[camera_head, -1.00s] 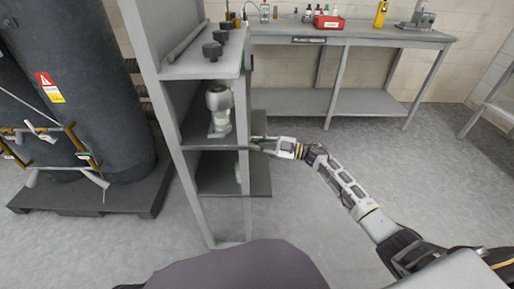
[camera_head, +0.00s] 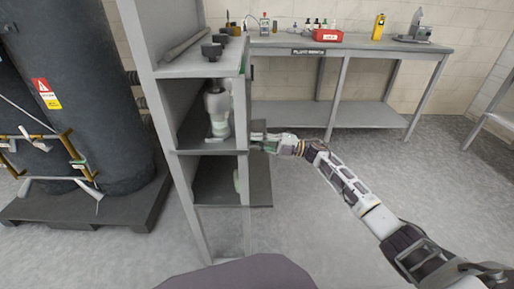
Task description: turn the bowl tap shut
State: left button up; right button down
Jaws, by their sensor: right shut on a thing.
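A grey and white device with a clear bowl (camera_head: 217,112) stands upright on the middle shelf of the grey rack. My right gripper (camera_head: 256,139) is at the right side of the rack, level with that shelf and just right of the bowl device. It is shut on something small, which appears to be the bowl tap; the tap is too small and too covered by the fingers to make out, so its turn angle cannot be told. My left gripper is not in view.
The grey rack (camera_head: 178,125) has an upright post close to my right gripper. Dark knobs (camera_head: 212,50) sit on its upper shelf. A workbench (camera_head: 365,50) with bottles and a red box (camera_head: 328,36) stands behind. Dark tanks (camera_head: 95,100) stand at left. Floor at right is clear.

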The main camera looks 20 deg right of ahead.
jog(key=shift+r+n, duration=0.1)
jog(key=shift+n, duration=0.5)
jog(key=shift+g, duration=0.3)
jog(key=c, duration=1.4)
grip_release()
jog(key=shift+r, duration=0.1)
jog(key=shift+d, duration=0.2)
jog(key=v, duration=1.1)
jog(key=shift+s+d+f, duration=0.1)
jog(key=shift+d+f, duration=0.2)
